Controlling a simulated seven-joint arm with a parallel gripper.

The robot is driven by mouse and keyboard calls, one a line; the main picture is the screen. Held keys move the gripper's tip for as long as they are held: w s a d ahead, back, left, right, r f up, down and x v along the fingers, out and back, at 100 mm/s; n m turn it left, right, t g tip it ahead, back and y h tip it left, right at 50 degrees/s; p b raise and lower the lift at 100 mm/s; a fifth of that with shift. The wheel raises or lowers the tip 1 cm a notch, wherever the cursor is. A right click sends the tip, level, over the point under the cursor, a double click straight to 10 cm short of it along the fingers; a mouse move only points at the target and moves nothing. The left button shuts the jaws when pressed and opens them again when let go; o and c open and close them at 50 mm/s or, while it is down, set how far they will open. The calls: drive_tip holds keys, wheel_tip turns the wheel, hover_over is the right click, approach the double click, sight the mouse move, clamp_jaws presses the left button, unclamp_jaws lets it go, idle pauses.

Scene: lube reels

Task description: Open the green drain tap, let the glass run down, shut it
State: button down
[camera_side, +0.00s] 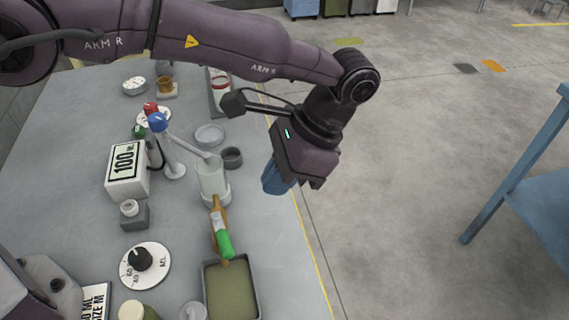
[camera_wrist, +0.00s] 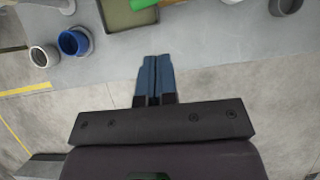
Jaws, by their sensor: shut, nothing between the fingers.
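The green drain tap (camera_side: 225,244) sits on a brass-coloured pipe below the glass, at the edge of a tray (camera_side: 206,292) holding olive-green material. The glass (camera_side: 211,176) stands upright in a pale base; its liquid level is not clear. The tray's rim also shows in the wrist view (camera_wrist: 104,18), with a bit of green, probably the tap, at its top edge. My gripper (camera_wrist: 156,61) has its blue fingers together with nothing between them. It is beyond the bench edge, to the right of the glass in the side view and apart from the tap.
A blue cup (camera_wrist: 73,43) and a grey cup (camera_wrist: 43,56) stand near the bench edge. A white dial (camera_side: 160,265), a white box marked 100 (camera_side: 125,181) and a blue-topped post (camera_side: 158,122) stand left of the glass. Open floor lies right of the bench.

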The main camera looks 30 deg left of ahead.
sight(221, 233)
drive_tip(key=shift+s+a+f+n+g+h, duration=0.15)
drive_tip(key=shift+s+a+f+n, duration=0.2)
drive_tip(key=shift+s+a+f, duration=0.8)
drive_tip(key=shift+s+a+f+n+g+h, duration=0.1)
drive_tip(key=shift+s+a+f+n, duration=0.35)
drive_tip(key=shift+f, duration=1.25)
drive_tip(key=shift+s+a+f+n+g+h, duration=0.15)
drive_tip(key=shift+s+a+f, duration=0.4)
drive_tip(key=shift+s+f, duration=0.7)
drive_tip(key=shift+w+f, duration=0.2)
